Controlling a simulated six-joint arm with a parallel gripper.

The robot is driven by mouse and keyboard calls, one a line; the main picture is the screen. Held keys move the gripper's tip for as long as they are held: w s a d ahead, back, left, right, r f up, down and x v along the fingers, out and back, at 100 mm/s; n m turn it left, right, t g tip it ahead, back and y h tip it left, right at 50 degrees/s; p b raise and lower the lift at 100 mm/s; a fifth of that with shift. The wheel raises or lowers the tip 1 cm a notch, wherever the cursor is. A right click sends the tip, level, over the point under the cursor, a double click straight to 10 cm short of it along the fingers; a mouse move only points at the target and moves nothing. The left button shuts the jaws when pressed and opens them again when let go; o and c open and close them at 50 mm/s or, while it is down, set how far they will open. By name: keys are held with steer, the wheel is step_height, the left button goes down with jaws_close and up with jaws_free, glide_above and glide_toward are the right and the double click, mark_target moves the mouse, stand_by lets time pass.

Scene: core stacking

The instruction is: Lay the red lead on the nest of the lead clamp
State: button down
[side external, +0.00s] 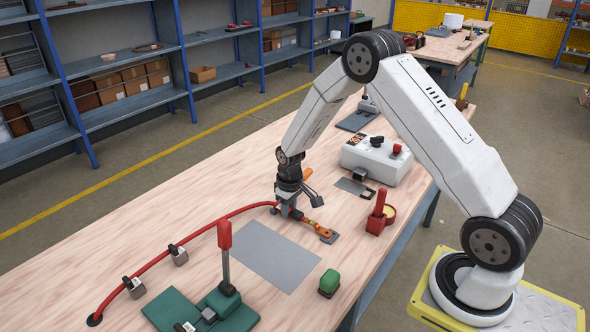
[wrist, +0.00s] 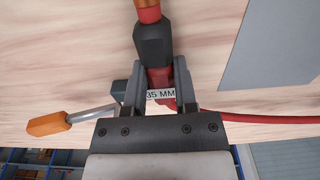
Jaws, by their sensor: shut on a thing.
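The red lead (side external: 160,256) runs from a hole at the table's left edge, past two small clips, to my gripper (side external: 287,208). In the wrist view, my gripper (wrist: 158,97) is shut on the red lead (wrist: 157,78) at a "35 MM" label, just behind its black sleeve (wrist: 153,42). The lead's orange end (side external: 314,227) points right, toward a small grey piece, low by the table; I cannot tell if it touches. What looks like the lead clamp (side external: 182,309), a green base with an upright red handle (side external: 224,235), stands at the front left, apart from my gripper.
Clips (side external: 134,287) hold the lead's left run. A grey mat (side external: 262,256) lies bare in front of my gripper. A green block (side external: 329,283), a red holder (side external: 377,216) and a white box (side external: 377,157) stand to the right. An orange-handled tool (wrist: 50,123) lies close by.

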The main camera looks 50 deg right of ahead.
steer(key=shift+f, duration=0.15)
steer(key=shift+c, duration=1.6)
jaws_free()
steer(key=shift+s+r, duration=0.2)
steer(key=shift+r, duration=3.7)
steer(key=s+a+r+t, duration=0.1)
steer(key=s+a+r, duration=0.2)
steer(key=s, duration=0.6)
steer(key=s+a+r+t, duration=0.1)
steer(key=s+a+r, duration=0.2)
steer(key=s+a, duration=0.4)
steer(key=shift+s+r, duration=0.35)
steer(key=shift+s, duration=0.6)
